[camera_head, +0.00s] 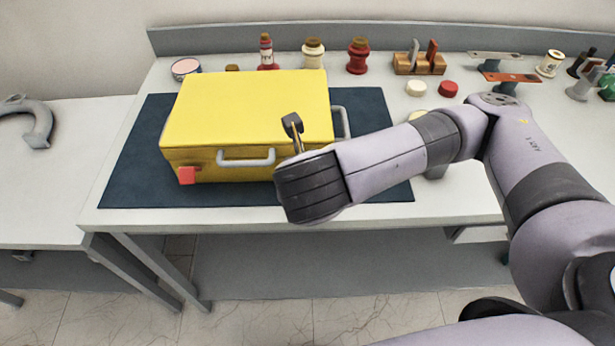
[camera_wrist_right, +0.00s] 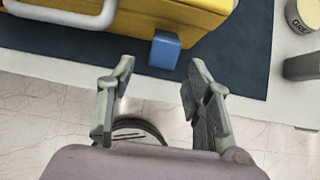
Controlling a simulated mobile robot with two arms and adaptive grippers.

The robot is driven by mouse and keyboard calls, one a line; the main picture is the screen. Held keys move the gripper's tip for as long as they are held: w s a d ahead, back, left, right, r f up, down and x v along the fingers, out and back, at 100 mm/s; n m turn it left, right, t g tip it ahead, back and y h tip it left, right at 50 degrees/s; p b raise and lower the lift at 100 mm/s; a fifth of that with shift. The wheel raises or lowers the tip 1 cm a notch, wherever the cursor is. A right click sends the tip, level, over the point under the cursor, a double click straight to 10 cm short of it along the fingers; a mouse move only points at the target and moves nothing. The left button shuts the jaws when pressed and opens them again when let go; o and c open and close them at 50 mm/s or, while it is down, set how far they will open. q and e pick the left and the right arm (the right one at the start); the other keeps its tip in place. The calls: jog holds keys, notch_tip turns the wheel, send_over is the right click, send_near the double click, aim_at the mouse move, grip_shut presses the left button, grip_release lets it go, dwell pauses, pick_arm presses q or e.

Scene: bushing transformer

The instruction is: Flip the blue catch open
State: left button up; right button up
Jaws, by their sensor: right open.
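A yellow case (camera_head: 250,100) with a closed lid lies on the dark blue mat. A red catch (camera_head: 187,175) sits at the left of its front face, and a grey front handle (camera_head: 246,158) is in the middle. The blue catch (camera_wrist_right: 164,50) shows on the case's edge in the right wrist view; in the head view my right arm hides it. My right gripper (camera_wrist_right: 157,72) is open and empty. In the wrist picture the blue catch appears between and just past its fingertips, with no visible contact. In the head view the right gripper (camera_head: 292,124) is at the case's front right. My left gripper is out of view.
The mat (camera_head: 135,160) leaves bare room left of the case. Bottles, a wooden tool block (camera_head: 420,64) and small lids (camera_head: 447,88) stand behind and to the right. A grey side handle (camera_head: 342,122) sticks out on the case's right. A curved grey object (camera_head: 38,125) lies on the left table.

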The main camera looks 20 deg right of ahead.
jog(key=v, duration=0.5)
jog(key=shift+s+r, duration=0.25)
jog(key=shift+r, duration=0.05)
jog(key=shift+s, duration=0.1)
dwell(0.3)
